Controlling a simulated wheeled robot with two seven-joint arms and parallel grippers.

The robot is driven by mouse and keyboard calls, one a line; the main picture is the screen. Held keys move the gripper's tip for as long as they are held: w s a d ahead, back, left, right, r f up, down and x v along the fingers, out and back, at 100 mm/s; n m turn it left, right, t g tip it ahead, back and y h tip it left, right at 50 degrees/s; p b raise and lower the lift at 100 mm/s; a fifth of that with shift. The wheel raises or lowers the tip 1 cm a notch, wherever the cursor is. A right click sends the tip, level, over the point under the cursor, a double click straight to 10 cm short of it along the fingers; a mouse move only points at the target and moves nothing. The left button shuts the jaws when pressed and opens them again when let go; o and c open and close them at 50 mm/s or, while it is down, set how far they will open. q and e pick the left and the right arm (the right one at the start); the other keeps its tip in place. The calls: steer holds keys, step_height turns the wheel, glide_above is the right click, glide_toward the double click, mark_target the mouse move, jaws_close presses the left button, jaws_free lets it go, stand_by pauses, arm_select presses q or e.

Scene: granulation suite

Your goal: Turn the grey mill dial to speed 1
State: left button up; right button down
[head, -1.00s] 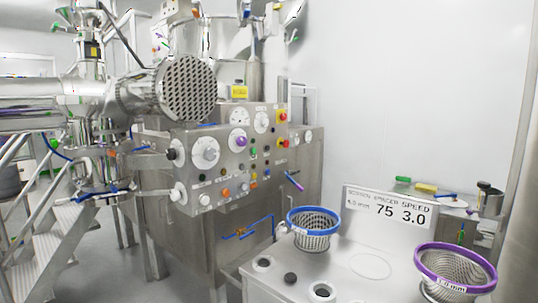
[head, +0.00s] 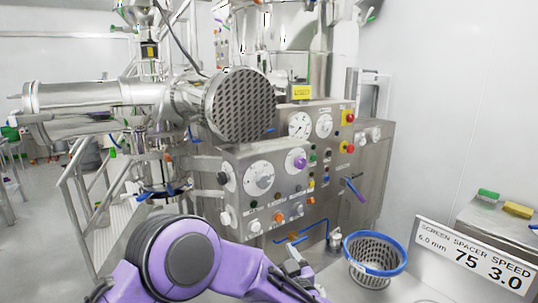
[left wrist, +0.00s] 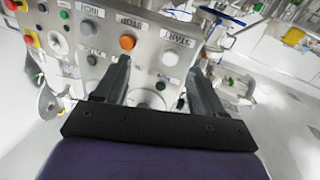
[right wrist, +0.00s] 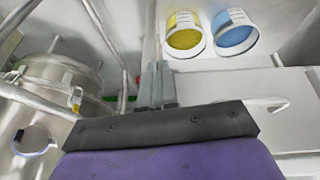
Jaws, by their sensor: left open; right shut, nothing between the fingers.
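The grey mill dial (head: 260,179), a grey knob on a white round scale, is on the left front of the steel control panel (head: 330,166) in the head view. Its setting is too small to read. My left gripper (head: 297,266) is below and right of the dial, apart from it. In the left wrist view the left gripper (left wrist: 158,70) is open and empty, facing the panel buttons. A pale round part (left wrist: 148,98) shows between its fingers, partly hidden by the gripper body. My right gripper (right wrist: 156,84) is shut and empty in the right wrist view.
A purple-knobbed dial (head: 296,161) is right of the grey one. A sign (head: 475,256) reads screen 6.0 mm, spacer 75, speed 3.0. A blue-rimmed basket (head: 375,262) stands on the bench. Yellow (right wrist: 185,38) and blue (right wrist: 235,37) tubs show in the right wrist view.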

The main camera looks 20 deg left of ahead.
mark_target(265, 182)
arm_select(q)
steer(key=d+r+n+g+y+p, duration=0.1)
steer(key=d+r+n+g+y, duration=0.1)
steer(key=r, duration=0.7)
steer(key=d+r+n+g+y+p, duration=0.1)
steer(key=d+r+n+p, duration=0.1)
steer(key=r, duration=0.6)
steer(key=p+x, duration=0.4)
steer(key=x, duration=0.6)
steer(key=shift+s+r, duration=0.1)
steer(key=shift+r, duration=0.05)
steer(key=shift+w+a, duration=0.25)
steer(key=shift+a, duration=0.2)
arm_select(e)
step_height(265, 182, up, 9)
steer(key=shift+w, duration=0.2)
arm_select(q)
steer(key=shift+c, duration=0.4)
steer(key=c, duration=1)
